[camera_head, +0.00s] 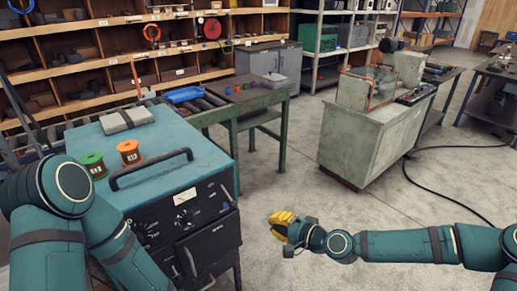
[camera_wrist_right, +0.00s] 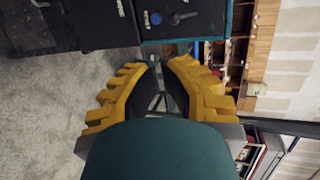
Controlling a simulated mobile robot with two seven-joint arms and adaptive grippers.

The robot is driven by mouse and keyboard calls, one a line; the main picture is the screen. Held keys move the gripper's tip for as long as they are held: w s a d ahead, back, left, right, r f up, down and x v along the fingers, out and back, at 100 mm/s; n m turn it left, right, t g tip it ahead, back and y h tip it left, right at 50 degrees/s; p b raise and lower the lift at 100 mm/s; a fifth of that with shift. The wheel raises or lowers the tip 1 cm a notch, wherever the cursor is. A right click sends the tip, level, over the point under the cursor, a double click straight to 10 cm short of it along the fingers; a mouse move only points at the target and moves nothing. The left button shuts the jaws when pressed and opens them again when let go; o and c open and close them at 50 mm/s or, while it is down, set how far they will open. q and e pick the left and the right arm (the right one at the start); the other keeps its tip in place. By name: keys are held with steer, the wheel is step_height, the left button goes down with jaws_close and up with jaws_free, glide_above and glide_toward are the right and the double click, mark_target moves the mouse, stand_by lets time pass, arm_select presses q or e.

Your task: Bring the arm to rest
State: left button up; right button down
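My right arm comes in from the right edge of the head view, low over the floor. Its yellow-fingered right gripper (camera_head: 284,222) is in front of the teal machine, to the right of it and apart from it. In the right wrist view the two yellow fingers (camera_wrist_right: 159,68) lean towards each other with a narrow gap between them. Nothing is held there. My left arm (camera_head: 65,195) is folded at the lower left of the head view, and its gripper is out of the picture. No flanged pipe can be made out.
The teal-topped machine (camera_head: 165,135) bears a green spool (camera_head: 93,164), an orange spool (camera_head: 129,152) and a grey block (camera_head: 126,119). A green bench (camera_head: 250,100) stands behind it, a grey cabinet (camera_head: 365,135) at right. A black cable (camera_head: 420,185) lies on the otherwise clear floor.

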steer(key=s+a+f+n+g+h+b, duration=0.1)
steer(key=s+a+f+n+g, duration=0.15)
steer(key=s+f, duration=0.45)
steer(key=s+a+f+n+g+h+b, duration=0.1)
steer(key=s+a+f+n+g+b, duration=0.2)
steer(key=f, duration=0.5)
arm_select(q)
steer(key=f, duration=0.5)
steer(key=shift+s+d+b, duration=0.15)
steer(key=shift+s+b, duration=0.15)
arm_select(e)
steer(key=s+d+f+n+g+h, duration=0.1)
steer(key=s+d+f+g+h, duration=0.1)
steer(key=s+d+f+h, duration=0.3)
steer(key=s+d+f, duration=0.3)
steer(key=s, duration=0.1)
steer(key=shift+s+d+n, duration=0.25)
steer(key=shift+n, duration=0.1)
arm_select(q)
steer(key=shift+c, duration=0.4)
